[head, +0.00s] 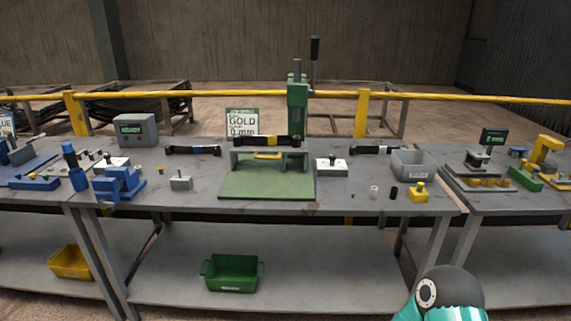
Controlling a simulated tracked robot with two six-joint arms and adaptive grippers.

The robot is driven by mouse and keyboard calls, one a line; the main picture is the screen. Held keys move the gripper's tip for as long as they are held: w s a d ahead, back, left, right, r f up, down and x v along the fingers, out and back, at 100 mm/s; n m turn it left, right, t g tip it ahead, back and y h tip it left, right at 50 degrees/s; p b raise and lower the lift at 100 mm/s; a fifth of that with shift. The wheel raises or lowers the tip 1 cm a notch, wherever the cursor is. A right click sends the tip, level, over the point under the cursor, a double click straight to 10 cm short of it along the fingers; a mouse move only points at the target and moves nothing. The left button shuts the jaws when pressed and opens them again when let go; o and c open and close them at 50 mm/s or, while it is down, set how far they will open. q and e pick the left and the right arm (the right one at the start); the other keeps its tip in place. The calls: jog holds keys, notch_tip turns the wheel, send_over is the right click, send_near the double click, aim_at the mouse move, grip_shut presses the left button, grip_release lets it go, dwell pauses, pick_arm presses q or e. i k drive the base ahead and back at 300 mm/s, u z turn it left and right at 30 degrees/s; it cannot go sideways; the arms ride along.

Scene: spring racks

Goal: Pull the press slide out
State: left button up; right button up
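The green press (297,105) stands at the back middle of the grey workbench, with a black-tipped lever (315,50) upright behind it. A flat green plate (266,188) lies in front of it. A grey bridge-like frame with a dark bar (267,141) across its top stands at the back of the plate. A yellow handle-like piece (267,156) shows under this bar; it looks like the front of the press slide, but I cannot tell for sure. Neither gripper is in view. Only a teal and dark arm part of mine shows at the bottom right.
Blue fixtures (118,183) are on the left, a grey bin (413,163) and a yellow block (419,192) on the right. A green bin (232,272) sits on the lower shelf. A yellow rail (200,95) runs behind.

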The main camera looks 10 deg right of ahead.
aim_at(234, 152)
jog(key=u, duration=0.15)
jog(key=i, duration=0.85)
